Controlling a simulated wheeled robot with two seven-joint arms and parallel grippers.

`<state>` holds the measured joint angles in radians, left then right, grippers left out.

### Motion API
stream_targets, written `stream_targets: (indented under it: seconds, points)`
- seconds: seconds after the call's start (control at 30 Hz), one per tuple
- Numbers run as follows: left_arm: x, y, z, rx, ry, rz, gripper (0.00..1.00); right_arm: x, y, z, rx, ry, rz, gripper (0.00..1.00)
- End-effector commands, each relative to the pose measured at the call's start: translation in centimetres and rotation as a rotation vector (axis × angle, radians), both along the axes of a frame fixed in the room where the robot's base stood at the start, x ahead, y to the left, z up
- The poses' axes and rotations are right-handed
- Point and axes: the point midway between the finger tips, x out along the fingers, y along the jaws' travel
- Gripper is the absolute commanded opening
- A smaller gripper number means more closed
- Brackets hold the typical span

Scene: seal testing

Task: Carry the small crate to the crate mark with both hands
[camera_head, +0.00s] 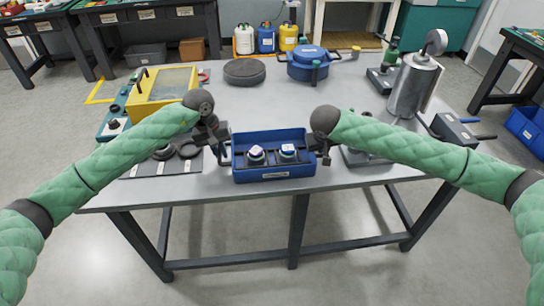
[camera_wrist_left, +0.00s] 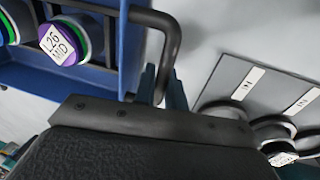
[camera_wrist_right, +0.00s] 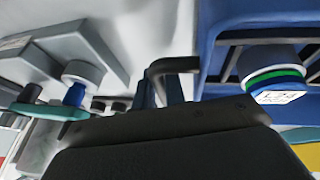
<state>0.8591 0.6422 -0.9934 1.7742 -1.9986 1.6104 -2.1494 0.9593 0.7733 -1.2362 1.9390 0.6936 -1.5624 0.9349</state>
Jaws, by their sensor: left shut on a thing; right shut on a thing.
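The small blue crate (camera_head: 250,177) is at the front middle of the table, level. It holds two round parts with white-labelled tops (camera_head: 256,153) (camera_head: 288,150). My left gripper (camera_head: 222,151) is shut on the black handle (camera_wrist_left: 172,40) at the crate's left end. My right gripper (camera_head: 321,150) is shut on the other black handle (camera_wrist_right: 172,66) at its right end. Whether the crate touches the tabletop or hangs just above it, I cannot tell. I cannot make out a crate mark with certainty; a yellow corner line (camera_head: 97,92) shows on the floor left of the table.
A grey mat (camera_head: 140,168) with dark rings lies left of the crate. A yellow-framed box (camera_head: 163,88) stands behind it. A black disc (camera_head: 245,71), a blue pot (camera_head: 314,65) and a metal cylinder (camera_head: 412,88) stand farther back. The tabletop (camera_head: 265,108) behind the crate is clear.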

Motion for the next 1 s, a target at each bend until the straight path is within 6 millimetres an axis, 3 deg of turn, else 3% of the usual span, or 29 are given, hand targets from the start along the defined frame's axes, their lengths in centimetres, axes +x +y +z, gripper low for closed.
stream_targets:
  seconds: [0.37, 1.0]
  points:
    - [0.0, 0.1, 0.7, 0.000, -0.001, 0.001, 0.00, 0.1, -0.1, 0.8, 0.000, -0.002, -0.001, 0.00]
    - [0.1, 0.1, 4.8, 0.001, -0.001, 0.001, 0.00, 0.1, -0.1, 4.9, -0.001, -0.001, -0.001, 0.00]
